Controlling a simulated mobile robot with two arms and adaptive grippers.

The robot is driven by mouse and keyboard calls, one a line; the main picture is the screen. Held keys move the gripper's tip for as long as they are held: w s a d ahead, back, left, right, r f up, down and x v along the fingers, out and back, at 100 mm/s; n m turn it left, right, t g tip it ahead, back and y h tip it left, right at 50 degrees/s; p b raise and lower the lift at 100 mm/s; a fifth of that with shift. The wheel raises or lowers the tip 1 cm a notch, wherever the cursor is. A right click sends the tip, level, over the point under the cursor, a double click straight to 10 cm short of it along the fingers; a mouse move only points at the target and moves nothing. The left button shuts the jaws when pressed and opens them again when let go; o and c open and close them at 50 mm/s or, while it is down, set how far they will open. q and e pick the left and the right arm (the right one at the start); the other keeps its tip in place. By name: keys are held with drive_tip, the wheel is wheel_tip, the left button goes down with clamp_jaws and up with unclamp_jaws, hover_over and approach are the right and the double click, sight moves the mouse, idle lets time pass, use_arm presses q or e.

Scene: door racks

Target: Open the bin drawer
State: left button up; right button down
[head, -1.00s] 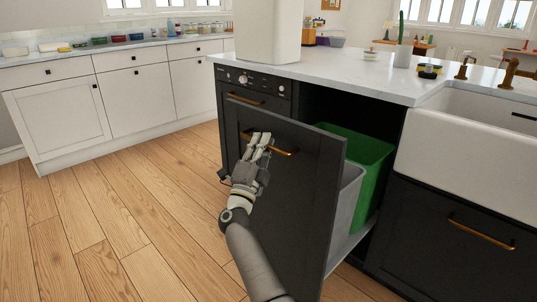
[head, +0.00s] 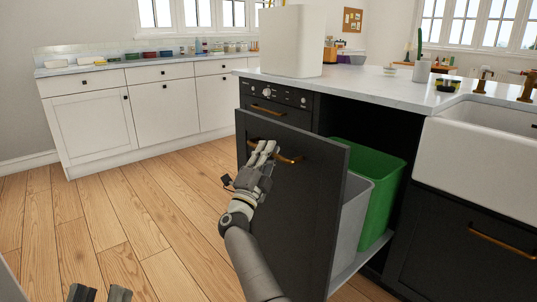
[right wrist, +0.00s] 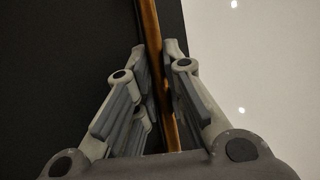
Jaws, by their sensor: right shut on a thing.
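The bin drawer (head: 283,205) has a dark front panel and stands pulled out from the island, with a green bin (head: 382,198) and a grey bin (head: 351,220) showing behind the panel. Its brass bar handle (head: 289,160) is near the top of the panel. My right gripper (head: 268,150) is at the handle, and in the right wrist view its fingers close around the brass bar (right wrist: 153,70). My left gripper (head: 100,293) shows only as two dark fingertips at the bottom left, apart and with nothing between them, over the floor.
The island's white countertop (head: 390,92) and a white sink (head: 475,150) are above and to the right. Another dark front with a brass handle (head: 500,243) is below the sink. White cabinets (head: 95,125) line the back left. The wooden floor (head: 150,215) between is clear.

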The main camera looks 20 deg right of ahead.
drive_tip(key=c, duration=1.5)
unclamp_jaws()
